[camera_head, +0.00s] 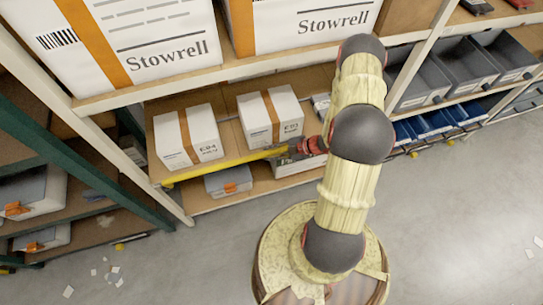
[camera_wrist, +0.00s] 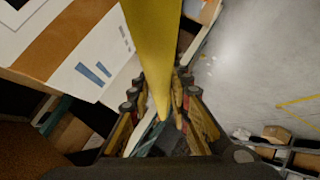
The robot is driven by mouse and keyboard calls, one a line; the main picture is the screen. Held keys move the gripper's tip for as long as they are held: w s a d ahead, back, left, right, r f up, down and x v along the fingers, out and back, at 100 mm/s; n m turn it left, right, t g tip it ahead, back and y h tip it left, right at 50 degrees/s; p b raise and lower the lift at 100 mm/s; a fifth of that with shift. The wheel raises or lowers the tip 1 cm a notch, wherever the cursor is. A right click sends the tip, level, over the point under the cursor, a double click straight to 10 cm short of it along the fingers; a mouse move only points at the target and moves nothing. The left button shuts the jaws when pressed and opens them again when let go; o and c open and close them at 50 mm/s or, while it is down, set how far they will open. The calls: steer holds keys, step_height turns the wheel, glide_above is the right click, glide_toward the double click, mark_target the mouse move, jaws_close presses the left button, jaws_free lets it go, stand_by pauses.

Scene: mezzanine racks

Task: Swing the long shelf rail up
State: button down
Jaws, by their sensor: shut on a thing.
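The long yellow shelf rail (camera_head: 222,166) runs along the front edge of a middle shelf, below two white boxes. Its right end is at my gripper (camera_head: 303,148), which is partly hidden by my arm. In the wrist view the rail (camera_wrist: 153,45) comes down from the top and passes between the fingers of my gripper (camera_wrist: 158,100). The fingers are shut on the rail. How the rail's far left end is fixed cannot be made out.
Two white boxes (camera_head: 188,136) (camera_head: 270,115) stand on the shelf behind the rail. Large Stowrell boxes (camera_head: 130,35) fill the shelf above. Grey bins (camera_head: 465,62) and blue bins (camera_head: 432,123) are at right. A green rack (camera_head: 75,160) stands left. The floor in front is mostly clear.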

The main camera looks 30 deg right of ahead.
steer(key=shift+w+d+r, duration=0.1)
steer(key=shift+w+d, duration=0.1)
steer(key=shift+w, duration=0.4)
steer(key=shift+w+d+r, duration=0.15)
steer(key=shift+w+d, duration=0.05)
steer(key=shift+w, duration=0.45)
steer(key=shift+w+d+r, duration=0.1)
steer(key=shift+w+d, duration=0.1)
steer(key=shift+w, duration=0.4)
steer(key=c, duration=1.7)
jaws_free()
steer(key=shift+o, duration=0.2)
steer(key=shift+f, duration=0.1)
steer(key=shift+s, duration=0.1)
steer(key=v, duration=1.2)
